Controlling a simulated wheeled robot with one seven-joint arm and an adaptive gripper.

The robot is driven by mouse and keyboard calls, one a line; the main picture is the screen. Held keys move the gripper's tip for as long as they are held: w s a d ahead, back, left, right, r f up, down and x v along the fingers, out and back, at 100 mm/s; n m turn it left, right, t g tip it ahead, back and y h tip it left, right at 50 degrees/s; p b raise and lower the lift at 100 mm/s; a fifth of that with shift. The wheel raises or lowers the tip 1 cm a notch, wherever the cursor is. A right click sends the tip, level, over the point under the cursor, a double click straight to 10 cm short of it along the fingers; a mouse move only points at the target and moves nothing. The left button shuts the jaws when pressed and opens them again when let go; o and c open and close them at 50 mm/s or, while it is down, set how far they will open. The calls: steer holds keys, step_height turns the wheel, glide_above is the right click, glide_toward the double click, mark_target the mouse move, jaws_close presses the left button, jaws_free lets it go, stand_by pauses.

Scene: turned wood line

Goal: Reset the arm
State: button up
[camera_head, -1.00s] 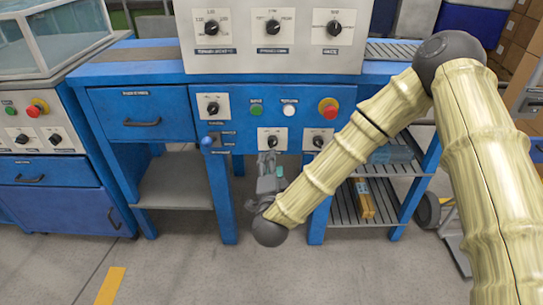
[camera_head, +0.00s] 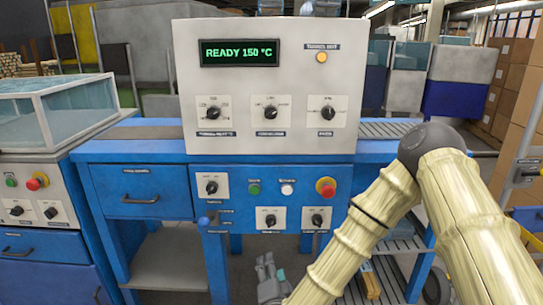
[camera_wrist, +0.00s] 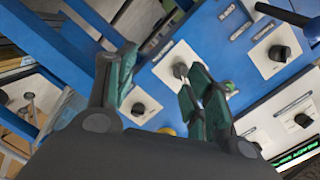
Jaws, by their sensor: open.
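My gripper (camera_wrist: 160,88) is open in the wrist view, its two green-padded fingers apart with nothing between them. The blue machine's front panel, with knobs and switches, shows behind and between the fingers. In the head view my gripper (camera_head: 268,274) is low in front of the blue machine (camera_head: 165,178), below its front panel, and partly cut off by my arm and the frame's lower edge. My arm comes in from the right and bends at a dark joint.
The control box (camera_head: 268,150) reads "READY 150 °C". A red button (camera_head: 326,187) and several knobs sit on the lower panel. A glass-topped tank (camera_head: 60,110) stands at the left. Open lower shelves (camera_head: 172,262) lie under the machine. Stacked boxes (camera_head: 510,80) stand at the right.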

steer(key=s+d+f+n+g+y, duration=0.1)
steer(key=s+d+f+n+g, duration=0.1)
steer(key=s+f, duration=0.35)
steer(key=s+d+f+n+g, duration=0.1)
steer(key=s+f+n+g, duration=0.15)
steer(key=f, duration=0.55)
steer(key=s+d+f+n+g, duration=0.35)
steer(key=s+d+f, duration=0.3)
steer(key=s, duration=0.35)
steer(key=s+d+f+n+g, duration=0.2)
steer(key=s+d+f+g, duration=0.35)
steer(key=s+f, duration=0.3)
steer(key=s+d+n+g+h, duration=0.25)
steer(key=s+d, duration=0.55)
steer(key=s, duration=0.4)
step_height(320, 180, up, 25)
steer(key=p, duration=2.6)
steer(key=shift+w+m+g, duration=0.2)
steer(key=shift+m+g, duration=0.1)
steer(key=shift+m, duration=0.15)
steer(key=shift+a+r, duration=0.1)
